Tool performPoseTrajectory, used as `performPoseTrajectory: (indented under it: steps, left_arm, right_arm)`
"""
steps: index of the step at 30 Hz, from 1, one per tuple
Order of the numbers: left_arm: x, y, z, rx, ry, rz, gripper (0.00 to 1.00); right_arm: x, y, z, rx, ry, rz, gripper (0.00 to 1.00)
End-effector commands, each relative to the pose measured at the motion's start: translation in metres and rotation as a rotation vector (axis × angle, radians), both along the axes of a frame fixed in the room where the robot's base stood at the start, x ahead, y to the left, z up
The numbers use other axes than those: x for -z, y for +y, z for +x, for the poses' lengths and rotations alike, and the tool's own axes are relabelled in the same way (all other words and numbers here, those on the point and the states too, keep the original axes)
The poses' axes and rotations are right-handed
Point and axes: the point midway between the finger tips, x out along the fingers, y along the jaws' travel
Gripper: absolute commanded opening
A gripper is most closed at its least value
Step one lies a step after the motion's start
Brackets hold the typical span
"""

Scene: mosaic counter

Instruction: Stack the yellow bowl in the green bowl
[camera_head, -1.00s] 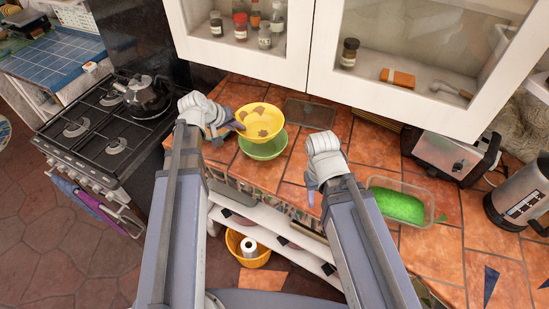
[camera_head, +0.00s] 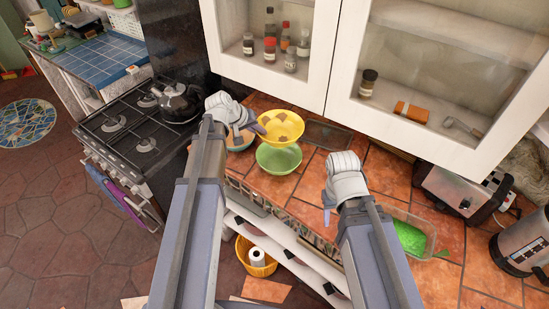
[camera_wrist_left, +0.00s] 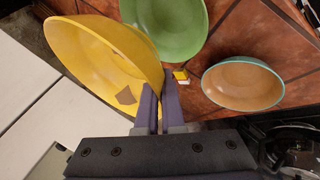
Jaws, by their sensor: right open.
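The yellow bowl (camera_head: 281,125) with brown patches is held by its rim in my left gripper (camera_head: 255,127). In the left wrist view the fingers (camera_wrist_left: 158,95) close on the rim of the yellow bowl (camera_wrist_left: 95,58). The green bowl (camera_head: 278,160) stands upright and empty on the tiled counter. In the head view the yellow bowl appears just behind and above it, partly overlapping its far rim. The green bowl (camera_wrist_left: 172,28) also shows in the left wrist view, apart from the fingers. My right gripper (camera_head: 327,205) is open and empty over the counter, right of the green bowl.
An orange bowl with a teal rim (camera_head: 240,141) stands left of the green bowl, partly behind my left gripper; it also shows in the wrist view (camera_wrist_left: 242,84). A container of green stuff (camera_head: 410,238) and a toaster (camera_head: 462,190) are at right. Wall cabinets (camera_head: 270,50) hang above.

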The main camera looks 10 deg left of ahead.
Motion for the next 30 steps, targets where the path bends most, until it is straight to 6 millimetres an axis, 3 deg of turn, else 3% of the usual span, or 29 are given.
performPoseTrajectory:
  steps: [12,22,30]
  left_arm:
    - [0.059,0.000,0.000,-0.001,-0.001,-0.001,0.00]
    - [0.067,0.000,0.000,-0.001,-0.001,-0.001,0.00]
    - [0.098,0.000,0.000,-0.001,-0.001,-0.001,0.00]
  right_arm:
    - [0.059,0.000,0.000,-0.001,0.000,0.000,0.50]
    - [0.067,0.000,0.000,0.000,0.000,0.000,0.50]
    - [0.099,0.000,0.000,0.000,0.000,0.000,0.50]
